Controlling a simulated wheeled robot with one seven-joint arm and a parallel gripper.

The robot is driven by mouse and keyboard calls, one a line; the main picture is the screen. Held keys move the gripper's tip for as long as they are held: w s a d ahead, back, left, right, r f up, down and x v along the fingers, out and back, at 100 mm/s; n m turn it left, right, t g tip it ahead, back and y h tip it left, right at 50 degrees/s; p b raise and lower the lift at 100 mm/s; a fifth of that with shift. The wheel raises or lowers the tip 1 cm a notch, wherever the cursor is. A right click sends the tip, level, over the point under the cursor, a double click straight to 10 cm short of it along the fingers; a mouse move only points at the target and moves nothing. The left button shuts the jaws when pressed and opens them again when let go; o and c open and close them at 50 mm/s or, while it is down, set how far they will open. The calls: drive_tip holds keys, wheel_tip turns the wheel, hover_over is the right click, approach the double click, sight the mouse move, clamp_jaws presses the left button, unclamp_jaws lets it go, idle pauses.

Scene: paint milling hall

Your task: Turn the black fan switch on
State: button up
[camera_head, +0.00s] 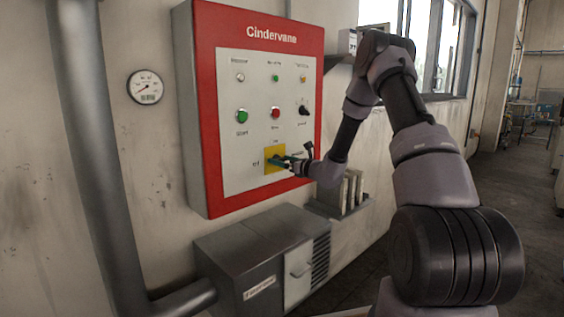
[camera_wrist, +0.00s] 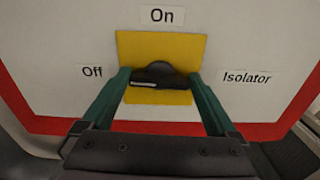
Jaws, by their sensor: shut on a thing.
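A black handle (camera_wrist: 160,79) sits on a yellow plate (camera_wrist: 190,47) in the wrist view, with "On" above, "Off" to the left and "Isolator" to the right. The handle lies level, a pale mark on its left part towards "Off". My gripper (camera_wrist: 161,76) is shut on this handle, its green fingers at the handle's two ends. In the head view my gripper (camera_head: 283,161) covers most of the handle on the yellow plate (camera_head: 270,153). A separate small black switch (camera_head: 304,108) is higher on the right of the panel; its label is too blurred to read.
The red-framed Cindervane panel (camera_head: 270,36) also carries a green button (camera_head: 242,116), a red button (camera_head: 275,113) and small lamps above. A grey box unit (camera_head: 240,245) stands below, a thick pipe (camera_head: 92,150) to the left. A rack of upright plates (camera_head: 352,190) is beside my forearm.

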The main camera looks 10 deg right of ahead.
drive_tip(key=m, duration=0.4)
drive_tip(key=shift+d+m, duration=0.1)
drive_tip(key=shift+m, duration=0.2)
drive_tip(key=m, duration=0.4)
drive_tip(key=shift+f+m, duration=0.15)
drive_tip(key=shift+m, duration=0.15)
drive_tip(key=shift+w+d+f+m, duration=0.1)
drive_tip(key=shift+m, duration=1.9)
drive_tip(key=shift+d+f+m, duration=0.1)
drive_tip(key=shift+m, duration=1.9)
drive_tip(key=o, duration=1)
